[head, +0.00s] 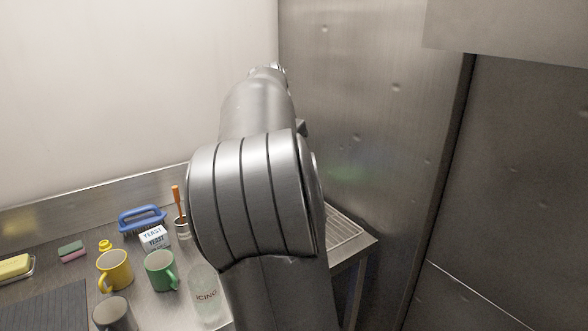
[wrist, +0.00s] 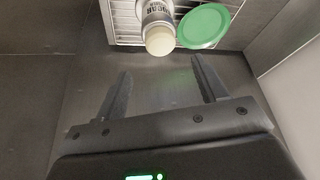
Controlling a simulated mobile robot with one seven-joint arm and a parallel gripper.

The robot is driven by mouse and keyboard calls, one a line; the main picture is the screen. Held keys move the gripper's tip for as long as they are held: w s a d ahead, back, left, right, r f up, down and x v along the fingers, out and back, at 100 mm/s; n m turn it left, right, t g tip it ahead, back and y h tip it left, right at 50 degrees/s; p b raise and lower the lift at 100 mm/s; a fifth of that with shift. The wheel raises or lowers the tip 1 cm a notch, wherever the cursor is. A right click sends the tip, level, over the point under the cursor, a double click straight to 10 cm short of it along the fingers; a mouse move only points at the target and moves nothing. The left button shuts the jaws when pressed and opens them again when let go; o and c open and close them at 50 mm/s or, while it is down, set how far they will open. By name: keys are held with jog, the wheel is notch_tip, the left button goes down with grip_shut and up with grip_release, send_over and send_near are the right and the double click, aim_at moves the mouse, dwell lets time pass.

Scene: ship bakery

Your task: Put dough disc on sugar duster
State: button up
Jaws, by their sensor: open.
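The sugar duster (wrist: 157,14) is a pale can with dark lettering, on a wire rack at the top of the wrist view. A cream round piece (wrist: 159,41) covers its near end. I cannot tell whether this piece is the dough disc or the duster's own top. My gripper (wrist: 160,70) is open and empty, its two fingers apart, pointing toward the duster and short of it in the picture. In the head view my arm hides the gripper and the duster.
A green round disc (wrist: 204,26) lies on the wire rack (wrist: 127,22), right of the duster. Metal walls stand close by.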

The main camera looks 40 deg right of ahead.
jog(key=shift+v, duration=1.75)
jog(key=s+a+f+n+t+y, duration=0.1)
jog(key=s+a+f+n, duration=0.3)
jog(key=s+a, duration=0.4)
jog(key=s+a+f+n+t+y, duration=0.1)
jog(key=s+a+f+n, duration=0.4)
jog(key=s+a, duration=0.4)
jog(key=s+a+f+n+t+y, duration=0.1)
jog(key=s+a+f+n, duration=0.3)
jog(key=s+a, duration=0.5)
jog(key=shift+f+n+t+y, duration=0.3)
jog(key=shift+f+t+y, duration=0.1)
jog(key=shift+f+y, duration=0.25)
